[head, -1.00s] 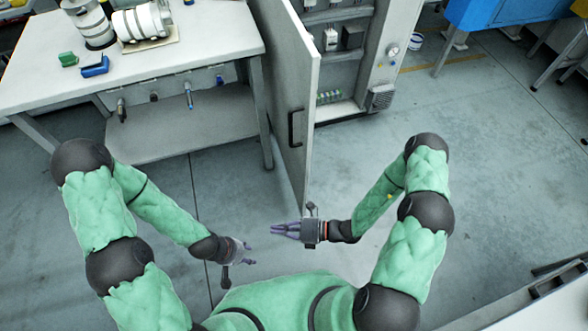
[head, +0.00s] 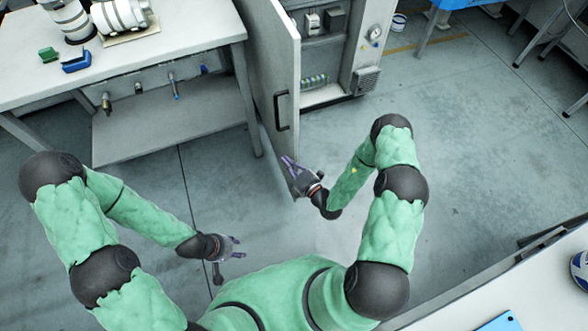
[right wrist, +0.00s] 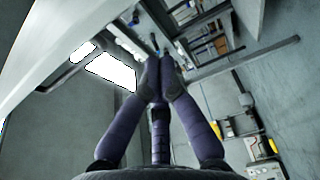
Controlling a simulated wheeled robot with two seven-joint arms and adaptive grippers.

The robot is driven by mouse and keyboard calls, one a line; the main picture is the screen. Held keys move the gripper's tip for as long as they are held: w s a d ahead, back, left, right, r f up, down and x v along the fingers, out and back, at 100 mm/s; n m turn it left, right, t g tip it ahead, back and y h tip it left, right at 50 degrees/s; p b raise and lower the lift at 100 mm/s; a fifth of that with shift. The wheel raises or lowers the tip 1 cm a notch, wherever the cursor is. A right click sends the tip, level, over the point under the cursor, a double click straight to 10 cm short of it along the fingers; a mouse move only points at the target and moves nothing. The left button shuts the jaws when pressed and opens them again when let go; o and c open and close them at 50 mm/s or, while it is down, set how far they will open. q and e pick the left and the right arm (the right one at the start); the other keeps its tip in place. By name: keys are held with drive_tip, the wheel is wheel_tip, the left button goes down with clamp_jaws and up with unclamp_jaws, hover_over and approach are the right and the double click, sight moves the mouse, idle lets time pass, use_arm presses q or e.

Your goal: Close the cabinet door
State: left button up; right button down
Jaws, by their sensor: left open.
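The cabinet (head: 370,45) stands at the top middle of the head view. Its grey door (head: 262,60) stands wide open, swung out towards me, with a dark bar handle (head: 282,111) near its free edge. My right gripper (head: 289,160) is in front of the lower part of the door, below the handle in the picture, pointing up and left. I cannot tell whether it touches the door. In the right wrist view its purple fingers (right wrist: 160,65) converge with nothing clearly between them. My left gripper (head: 238,247) is open and empty, low in the middle, away from the door.
A white workbench (head: 190,30) with label rolls (head: 122,14), a green block (head: 48,54) and a blue block (head: 76,62) stands left of the door. Another white surface (head: 450,315) is at lower right.

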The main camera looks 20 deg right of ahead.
sight(291, 151)
drive_tip(key=w+d+b, duration=0.1)
drive_tip(key=w+b, duration=0.1)
drive_tip(key=w+d+b, duration=0.1)
drive_tip(key=w, duration=0.1)
drive_tip(key=shift+w+d, duration=0.1)
drive_tip(key=shift+d, duration=0.2)
idle(0.5)
